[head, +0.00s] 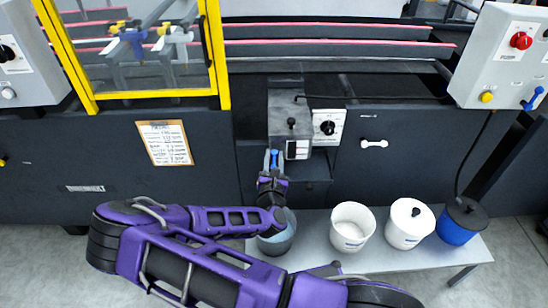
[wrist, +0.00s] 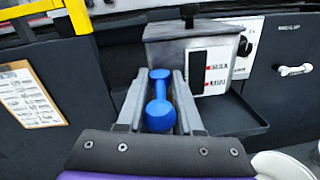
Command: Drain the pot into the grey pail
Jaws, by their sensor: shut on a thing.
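The pot (head: 290,120) is a grey box on the machine front with a knob on its lid. In the wrist view the pot (wrist: 175,52) shows a dark sight strip marked MAX and MIN. My gripper (head: 273,160) is at the lower left front of the pot, shut on a blue dumbbell-shaped handle (wrist: 158,103). In the wrist view the handle lies between both fingers. How it joins the pot is hidden. The grey pail (head: 284,241) stands on the bench below, partly covered by my arm. Its contents are hard to tell.
A dial panel (head: 328,127) is beside the pot. A clipboard (head: 165,142) hangs left; a white handle (head: 374,143) is right.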

